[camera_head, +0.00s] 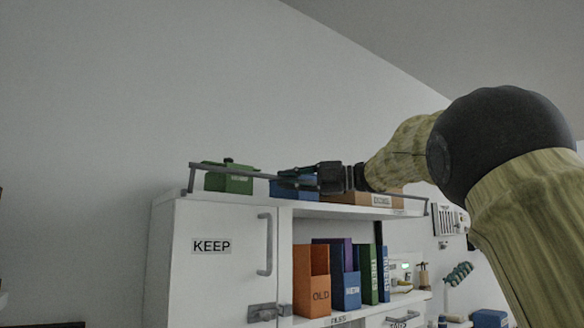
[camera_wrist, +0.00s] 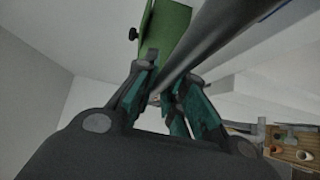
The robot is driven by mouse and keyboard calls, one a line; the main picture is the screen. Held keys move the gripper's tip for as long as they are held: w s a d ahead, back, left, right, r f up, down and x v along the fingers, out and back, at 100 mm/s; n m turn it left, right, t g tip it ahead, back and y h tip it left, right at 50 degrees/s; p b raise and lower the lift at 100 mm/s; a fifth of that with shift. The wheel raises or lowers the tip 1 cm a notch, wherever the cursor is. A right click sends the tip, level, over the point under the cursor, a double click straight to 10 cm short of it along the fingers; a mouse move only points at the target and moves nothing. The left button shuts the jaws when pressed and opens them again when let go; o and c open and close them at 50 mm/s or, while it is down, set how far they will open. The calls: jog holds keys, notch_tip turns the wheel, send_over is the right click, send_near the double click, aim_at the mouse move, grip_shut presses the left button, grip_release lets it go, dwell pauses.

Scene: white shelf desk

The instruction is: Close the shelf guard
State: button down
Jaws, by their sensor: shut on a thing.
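The shelf guard (camera_head: 212,167) is a thin grey rail with short end posts along the top front of the white cabinet. In the wrist view its bar (camera_wrist: 212,42) runs from between my fingers to the upper right. My gripper (camera_head: 288,178) reaches in from the right at the rail, near its middle. In the wrist view, the green-sided fingers of my gripper (camera_wrist: 162,92) lie on both sides of the bar, shut on it. The fingers partly hide the grasped stretch.
A green box (camera_head: 228,183), a blue box (camera_head: 290,192) and a brown box (camera_head: 372,199) stand behind the rail on the cabinet top. Upright folders, including an orange one (camera_head: 309,285), fill the shelf below. The KEEP door (camera_head: 215,270) is at left.

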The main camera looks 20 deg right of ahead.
jog(key=shift+w+a+r+m+h+p, duration=0.15)
jog(key=shift+w+r+m+h+p, duration=0.25)
jog(key=shift+p, duration=0.7)
jog(key=shift+w+f+m+g+h+p, duration=0.1)
jog(key=shift+f+m+g+h+p, duration=0.1)
jog(key=shift+m+g+h+p, duration=0.15)
jog(key=shift+w+f, duration=0.1)
jog(key=shift+f, duration=0.05)
jog(key=c, duration=1.5)
grip_release()
jog(key=shift+a, duration=0.1)
jog(key=v, duration=1.2)
